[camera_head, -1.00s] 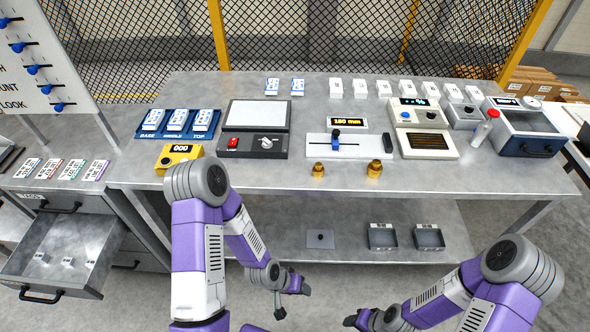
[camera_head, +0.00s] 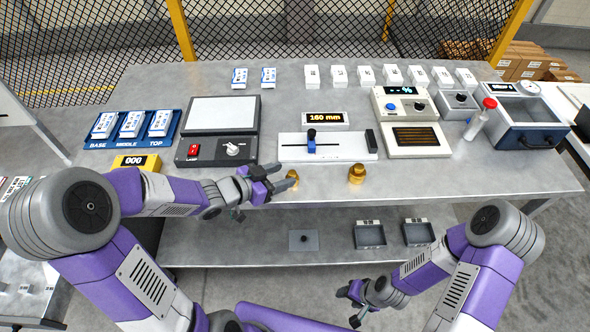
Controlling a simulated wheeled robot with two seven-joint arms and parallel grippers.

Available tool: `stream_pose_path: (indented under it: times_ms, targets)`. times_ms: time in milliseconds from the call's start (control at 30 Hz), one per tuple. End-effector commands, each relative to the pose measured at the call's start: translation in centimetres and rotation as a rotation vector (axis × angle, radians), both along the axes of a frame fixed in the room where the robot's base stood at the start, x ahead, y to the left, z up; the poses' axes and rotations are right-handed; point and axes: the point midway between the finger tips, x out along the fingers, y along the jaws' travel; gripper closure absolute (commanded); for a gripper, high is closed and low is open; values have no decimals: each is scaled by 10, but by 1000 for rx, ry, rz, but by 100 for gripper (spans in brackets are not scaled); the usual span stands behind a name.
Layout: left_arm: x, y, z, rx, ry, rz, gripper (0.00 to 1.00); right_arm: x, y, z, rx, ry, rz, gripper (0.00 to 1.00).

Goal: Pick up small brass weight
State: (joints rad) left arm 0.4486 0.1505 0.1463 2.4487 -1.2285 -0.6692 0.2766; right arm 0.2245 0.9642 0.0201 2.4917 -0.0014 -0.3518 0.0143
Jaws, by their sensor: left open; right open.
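The small brass weight (camera_head: 293,174) stands near the front edge of the workbench, partly hidden by my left gripper. A slightly larger brass weight (camera_head: 356,174) stands to its right, clear of both grippers. My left gripper (camera_head: 285,176) is open, with its fingertips at the left side of the small weight. I cannot tell whether the fingers touch it or lie around it. My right gripper (camera_head: 346,306) is open and empty, low in front of the bench, far from both weights.
A slider device (camera_head: 345,147) with a 160 mm display (camera_head: 325,118) stands just behind the weights. A black-and-grey panel (camera_head: 215,150) lies to the left, and a beige device (camera_head: 417,140) to the right. The lower shelf (camera_head: 275,265) holds small trays.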

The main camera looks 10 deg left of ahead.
Motion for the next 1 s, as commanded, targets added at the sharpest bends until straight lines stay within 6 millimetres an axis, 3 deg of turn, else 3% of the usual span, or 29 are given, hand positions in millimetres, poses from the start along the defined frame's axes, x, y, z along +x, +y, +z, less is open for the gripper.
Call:
stream_pose_path:
  times_ms: [433,733,1000]
  targets:
    - [43,-33,-27,-3,1,-3,46,0,0,-34,0,-1,-1,48]
    - [47,-36,-27,-1,2,-1,46,1,0,-34,0,-1,-1,48]
    - [47,-35,-27,-1,3,-1,86,1,0,-34,0,-1,-1,48]
